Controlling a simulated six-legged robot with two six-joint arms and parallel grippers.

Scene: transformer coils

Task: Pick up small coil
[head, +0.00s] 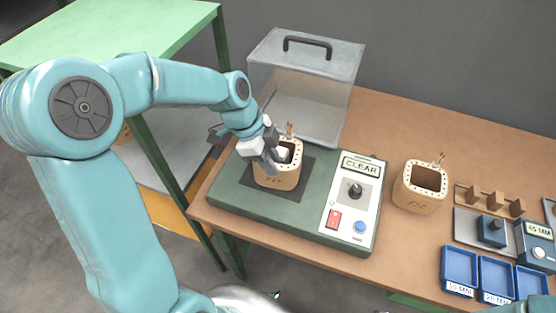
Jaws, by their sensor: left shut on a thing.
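A tan, squared coil (278,178) with an open top and copper leads sits upright on a dark pad of the green test station. My left gripper (268,158) reaches down over it from the left and is shut on its near-left wall, one finger outside; the fingers hide part of the coil. A second, similar coil (420,190) stands on the table to the right of the station, apart from the gripper. The marks on both coils are too small to read, so I cannot tell their sizes by label. My right gripper is not in view.
A clear cover with a black handle (305,80) stands behind the first coil. The station's panel (352,200) reads CLEAR. Blue trays (458,270), a wooden rack (490,198) and a 45 MM device (535,245) crowd the right. A green table (120,30) is at left.

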